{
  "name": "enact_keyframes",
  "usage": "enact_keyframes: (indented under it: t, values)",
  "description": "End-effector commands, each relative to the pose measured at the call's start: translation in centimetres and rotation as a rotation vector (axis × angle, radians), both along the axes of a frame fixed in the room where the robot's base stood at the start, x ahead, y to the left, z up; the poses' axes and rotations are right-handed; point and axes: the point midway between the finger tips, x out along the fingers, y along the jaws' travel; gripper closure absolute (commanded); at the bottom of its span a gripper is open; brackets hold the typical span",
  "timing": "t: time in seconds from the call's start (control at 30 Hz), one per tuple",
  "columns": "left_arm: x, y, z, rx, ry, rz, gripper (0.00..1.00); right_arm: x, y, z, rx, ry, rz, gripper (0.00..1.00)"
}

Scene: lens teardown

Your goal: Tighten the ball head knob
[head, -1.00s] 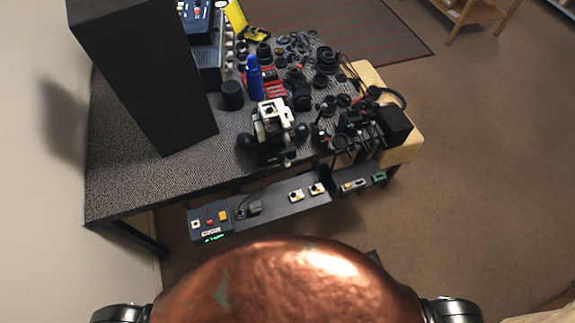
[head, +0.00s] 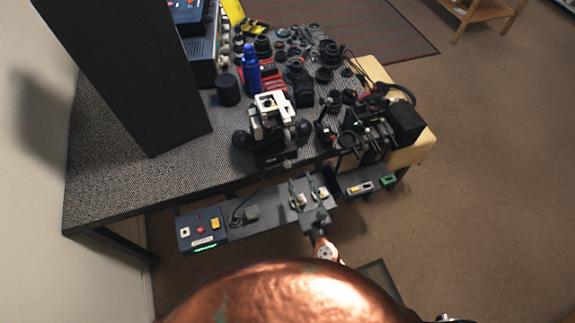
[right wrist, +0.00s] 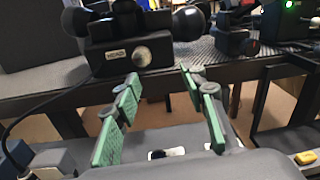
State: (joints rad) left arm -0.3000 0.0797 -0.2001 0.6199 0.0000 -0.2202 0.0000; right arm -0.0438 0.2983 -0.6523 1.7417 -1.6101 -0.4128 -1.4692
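A silver round knob (right wrist: 142,56) sits on the front of a black block (right wrist: 108,57) at the table's front edge, beside a small label I cannot read surely. In the head view the knob (head: 287,163) is small, below a black and white device (head: 272,118) with black balls at its sides. My right gripper (head: 301,184) is in front of and below the table edge. In the right wrist view its green-padded fingers (right wrist: 160,82) are spread apart with nothing between them. The knob lies beyond the fingertips, apart from them. My left gripper is not in view.
A shelf panel (head: 236,226) with buttons and switches runs under the table's front edge, below my right gripper. A tall black box (head: 125,75) stands at the left. Lens parts, a blue bottle (head: 251,70) and a black canister (head: 228,90) crowd the table (head: 110,165) behind.

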Motion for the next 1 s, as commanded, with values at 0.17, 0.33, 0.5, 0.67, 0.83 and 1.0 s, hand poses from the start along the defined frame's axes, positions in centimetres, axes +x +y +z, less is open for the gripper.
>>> enact_keyframes:
  t: [0.17,0.33,0.5,0.67,0.83,1.0]
  values:
    - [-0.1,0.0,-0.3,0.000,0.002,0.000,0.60,-0.3,2.4,1.3,-0.126,-0.082,0.060,0.61]
    - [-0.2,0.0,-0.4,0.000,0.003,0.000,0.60,1.7,3.1,1.3,-0.127,-0.084,0.060,0.61]
    - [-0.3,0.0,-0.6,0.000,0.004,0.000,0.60,4.4,3.9,1.3,-0.126,-0.083,0.059,0.61]
    - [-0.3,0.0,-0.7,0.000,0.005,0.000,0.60,6.1,4.5,1.2,-0.125,-0.079,0.059,0.61]
    - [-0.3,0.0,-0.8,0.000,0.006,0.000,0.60,6.7,4.7,1.2,-0.125,-0.079,0.060,0.61]
    - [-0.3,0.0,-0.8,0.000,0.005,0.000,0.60,6.8,4.7,1.2,-0.125,-0.079,0.059,0.61]
